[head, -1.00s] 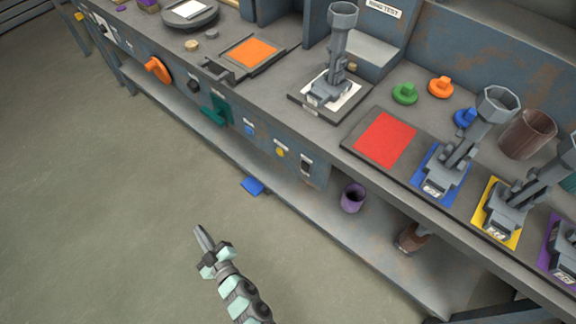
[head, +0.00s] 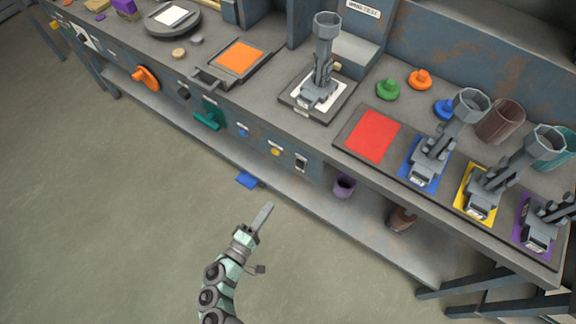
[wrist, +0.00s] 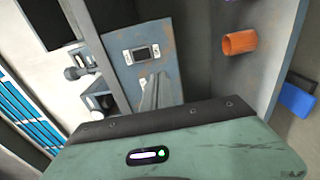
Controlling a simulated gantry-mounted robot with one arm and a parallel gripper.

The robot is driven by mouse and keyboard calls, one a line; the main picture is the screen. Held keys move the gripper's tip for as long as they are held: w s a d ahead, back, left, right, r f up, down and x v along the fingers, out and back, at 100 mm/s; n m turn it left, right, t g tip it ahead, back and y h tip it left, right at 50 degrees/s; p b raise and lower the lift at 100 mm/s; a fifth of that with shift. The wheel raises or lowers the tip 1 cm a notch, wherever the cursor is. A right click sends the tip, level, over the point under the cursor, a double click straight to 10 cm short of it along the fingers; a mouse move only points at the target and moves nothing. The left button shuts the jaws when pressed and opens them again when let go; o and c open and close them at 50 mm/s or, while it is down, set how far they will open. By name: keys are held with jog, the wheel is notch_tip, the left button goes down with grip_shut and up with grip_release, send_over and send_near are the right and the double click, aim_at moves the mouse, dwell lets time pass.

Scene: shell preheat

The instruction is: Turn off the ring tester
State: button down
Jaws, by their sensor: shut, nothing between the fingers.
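The ring tester station is at the back, under a sign reading RING TEST (head: 363,9). A grey device (head: 322,62) stands upright there on a white pad. On the bench's front panel below is a dark rocker switch on a pale plate (head: 301,162); a similar switch shows in the wrist view (wrist: 143,53). Which way it is tipped is too small to tell. My gripper (head: 264,209) is shut and empty, below and left of that switch in the head view, apart from the bench. In the wrist view its fingertips (wrist: 155,82) point toward the panel, below the switch.
The panel also carries a yellow button (head: 276,151), a blue button (head: 243,132), a teal handle (head: 209,117) and an orange handle (head: 146,77). A purple cup (head: 344,186) and a brown cup (head: 402,218) are on the lower shelf.

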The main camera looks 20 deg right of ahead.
jog(key=r, duration=0.2)
jog(key=s+r+h, duration=0.1)
jog(key=shift+r+m, duration=0.4)
jog(key=b, duration=0.3)
send_near(299, 163)
jog(key=x, duration=0.7)
jog(key=shift+f, duration=0.2)
jog(key=shift+a+p, duration=0.15)
jog(key=shift+p, duration=0.15)
